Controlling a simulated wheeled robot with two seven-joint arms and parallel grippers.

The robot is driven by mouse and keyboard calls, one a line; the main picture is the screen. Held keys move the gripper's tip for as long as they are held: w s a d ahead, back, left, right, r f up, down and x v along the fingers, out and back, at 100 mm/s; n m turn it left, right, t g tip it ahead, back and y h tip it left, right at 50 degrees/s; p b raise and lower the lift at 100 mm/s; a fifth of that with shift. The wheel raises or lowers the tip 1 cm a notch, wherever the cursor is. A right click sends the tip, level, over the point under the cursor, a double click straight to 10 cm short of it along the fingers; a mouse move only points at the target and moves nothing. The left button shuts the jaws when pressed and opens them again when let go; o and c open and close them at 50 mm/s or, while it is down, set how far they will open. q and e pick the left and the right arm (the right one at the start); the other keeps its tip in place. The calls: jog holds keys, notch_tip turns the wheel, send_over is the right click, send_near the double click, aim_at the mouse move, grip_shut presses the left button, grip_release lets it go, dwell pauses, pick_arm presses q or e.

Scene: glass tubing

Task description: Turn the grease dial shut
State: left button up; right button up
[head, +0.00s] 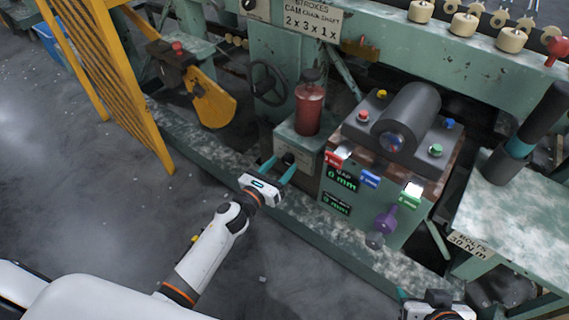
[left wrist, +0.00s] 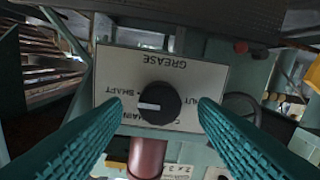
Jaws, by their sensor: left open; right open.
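The grease dial (left wrist: 160,103) is a black round knob on a pale plate (left wrist: 165,67) marked GREASE, upside down in the left wrist view. Its white pointer mark points left there, close to the SHAFT and CHAIN labels. Another label on the right, ending in UT, is partly hidden by a finger. In the head view the dial (head: 288,158) is on the front of a green box under a red cylinder. My left gripper (head: 281,166) is open, its teal fingers on either side of the dial, apart from it. My right gripper (head: 420,296) is open and empty at the bottom edge, partly cut off.
Right of the dial is a box (head: 392,160) with coloured buttons, tabs, a purple knob and gap readouts. A yellow guard (head: 113,80) stands at the left. A handwheel (head: 268,83) is behind. A green table (head: 515,205) is at the right. The floor in front is clear.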

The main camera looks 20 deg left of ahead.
pick_arm(q)
jog(key=shift+x, duration=1.1)
pick_arm(e)
jog(key=shift+w+a+r, duration=0.15)
jog(key=shift+w+r, duration=0.1)
jog(key=shift+w, duration=0.2)
pick_arm(q)
jog(key=c, duration=1)
pick_arm(e)
jog(key=shift+s, duration=0.1)
